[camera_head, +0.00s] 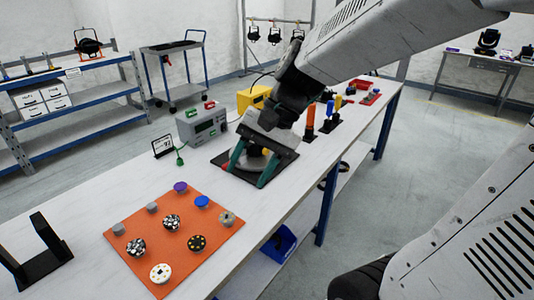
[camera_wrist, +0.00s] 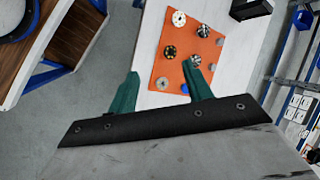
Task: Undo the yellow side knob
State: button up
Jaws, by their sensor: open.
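My gripper (camera_head: 247,177) has two teal fingers, spread apart, pointing down over a dark mat (camera_head: 228,167) on the bench in the head view. A small rounded grey thing (camera_head: 250,163) shows between the fingers; I cannot tell whether they touch it. A small yellow-orange spot shows beside it, partly hidden by my gripper, and I cannot tell whether it is the yellow side knob. In the wrist view my gripper (camera_wrist: 160,68) is open, with the fingers apart and nothing seen held. No yellow knob can be made out in the wrist view.
An orange board (camera_head: 150,236) with several round knobs lies at the front left; it also shows in the wrist view (camera_wrist: 160,72). A black stand (camera_head: 62,246) is beside it. A grey box (camera_head: 203,125), a yellow box (camera_head: 251,99) and upright tools (camera_head: 310,117) stand behind.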

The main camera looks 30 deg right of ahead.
jog(key=w+d+f+m+t+y, duration=0.25)
jog(key=w+m, duration=0.25)
jog(key=w, duration=0.4)
jog(key=m+t+h, duration=0.4)
jog(key=m+t, duration=0.5)
jog(key=m, duration=1.1)
send_near(267, 152)
jog(key=shift+w+f, duration=0.2)
jog(key=shift+w, duration=0.05)
jog(key=x, duration=0.6)
jog(key=shift+w+f, duration=0.25)
jog(key=shift+w, duration=0.05)
jog(key=shift+w+a+f, duration=0.1)
jog(key=shift+w+a, duration=0.1)
jog(key=shift+w, duration=0.2)
jog(key=c, duration=1)
